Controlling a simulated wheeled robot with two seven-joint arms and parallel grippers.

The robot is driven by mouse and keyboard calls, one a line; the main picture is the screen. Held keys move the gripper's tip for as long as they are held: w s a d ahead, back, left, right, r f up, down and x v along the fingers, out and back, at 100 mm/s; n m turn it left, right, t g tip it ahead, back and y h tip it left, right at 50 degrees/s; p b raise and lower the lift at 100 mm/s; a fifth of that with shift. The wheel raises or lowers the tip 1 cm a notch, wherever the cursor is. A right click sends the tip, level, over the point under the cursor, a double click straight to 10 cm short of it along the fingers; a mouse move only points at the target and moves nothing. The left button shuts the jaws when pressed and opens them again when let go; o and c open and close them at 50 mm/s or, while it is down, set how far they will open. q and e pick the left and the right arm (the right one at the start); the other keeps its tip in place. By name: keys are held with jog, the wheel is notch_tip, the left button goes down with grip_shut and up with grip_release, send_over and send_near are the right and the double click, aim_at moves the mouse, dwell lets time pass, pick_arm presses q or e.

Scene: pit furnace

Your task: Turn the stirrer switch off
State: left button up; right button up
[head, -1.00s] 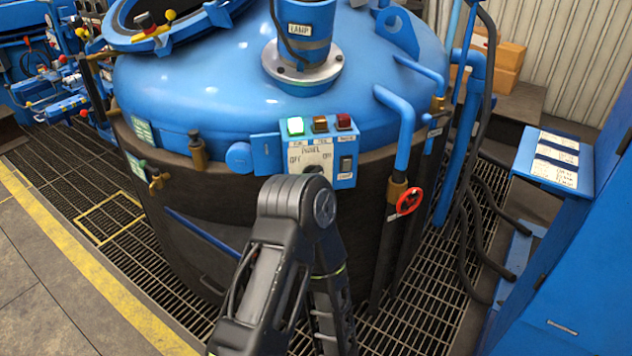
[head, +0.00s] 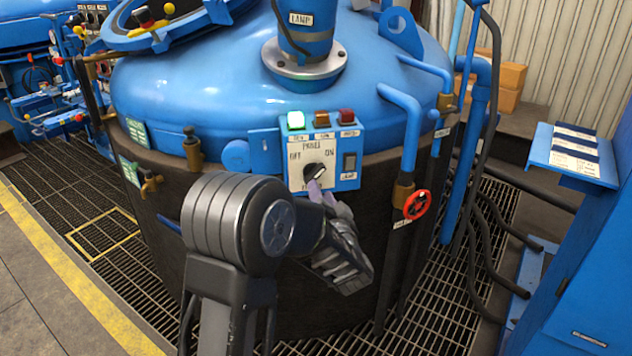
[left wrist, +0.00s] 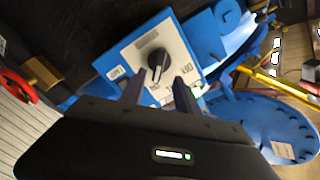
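The stirrer switch, a black rotary knob (head: 313,171), sits on a white plate marked OFF at left and ON at right. The plate is on the blue control panel (head: 347,181) on the vessel's side. The wording below the knob is covered by my fingers, and its exact pointing is hard to tell. My left gripper (head: 322,190) is just below and in front of the knob. In the left wrist view the knob (left wrist: 158,60) lies just ahead of and between the two parted fingers (left wrist: 160,76), with nothing held. My right gripper is out of view.
Above the knob are a lit green lamp (head: 296,120), an unlit amber lamp (head: 322,118) and an unlit red lamp (head: 346,117). A dark rocker switch (head: 349,162) is to its right. Blue pipes and a red valve wheel (head: 417,204) stand right of the panel.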

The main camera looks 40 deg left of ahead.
aim_at(316, 177)
pick_arm(q)
jog(key=shift+x, duration=3.95)
jog(key=shift+f, duration=0.1)
jog(key=shift+d, duration=0.1)
grip_shut()
